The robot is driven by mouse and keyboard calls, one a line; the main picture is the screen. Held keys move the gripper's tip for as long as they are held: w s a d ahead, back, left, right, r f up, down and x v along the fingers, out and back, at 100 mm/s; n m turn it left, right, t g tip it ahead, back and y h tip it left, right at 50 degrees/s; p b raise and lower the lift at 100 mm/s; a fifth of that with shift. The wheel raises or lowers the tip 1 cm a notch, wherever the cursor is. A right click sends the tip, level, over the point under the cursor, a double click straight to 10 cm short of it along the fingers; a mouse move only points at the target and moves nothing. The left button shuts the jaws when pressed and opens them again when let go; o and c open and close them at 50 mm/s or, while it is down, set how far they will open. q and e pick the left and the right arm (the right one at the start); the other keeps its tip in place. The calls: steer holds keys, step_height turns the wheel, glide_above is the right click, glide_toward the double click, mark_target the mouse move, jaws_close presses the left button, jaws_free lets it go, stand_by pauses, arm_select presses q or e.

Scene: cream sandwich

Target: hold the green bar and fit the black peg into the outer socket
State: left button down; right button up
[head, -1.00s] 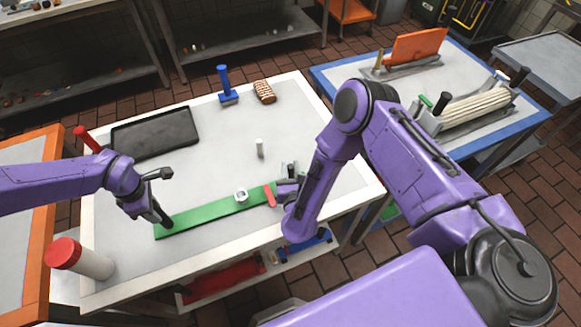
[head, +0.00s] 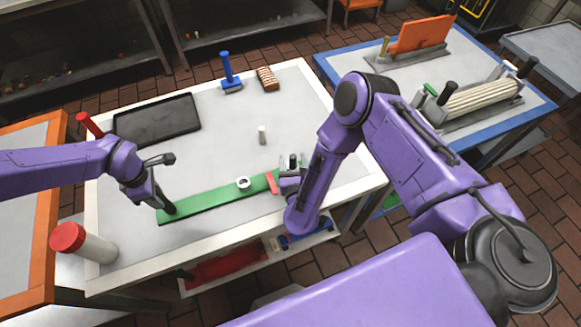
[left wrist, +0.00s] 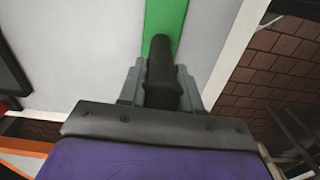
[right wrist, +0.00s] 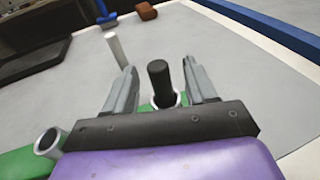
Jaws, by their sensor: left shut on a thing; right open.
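The long green bar (head: 205,203) lies on the white table; its near end shows in the left wrist view (left wrist: 165,18). My left gripper (head: 165,207) is shut on the black handle (left wrist: 162,82) at the bar's left end. A ring-shaped white socket (head: 243,183) stands mid-bar; it also shows in the right wrist view (right wrist: 50,141). The black peg (right wrist: 160,80) stands upright with its base inside the rim of the outer socket (right wrist: 172,99), at the bar's right end. My right gripper (right wrist: 160,66) is open, one finger on each side of the peg, apart from it.
A white cylinder (head: 262,135) stands beyond the bar. A black tray (head: 158,119), a blue-handled tool (head: 228,72) and a brown block (head: 267,79) are farther back. A red-capped bottle (head: 83,241) stands front left.

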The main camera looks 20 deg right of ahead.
steer(key=v, duration=1.1)
steer(key=shift+a, duration=0.1)
arm_select(q)
steer(key=c, duration=0.6)
jaws_free()
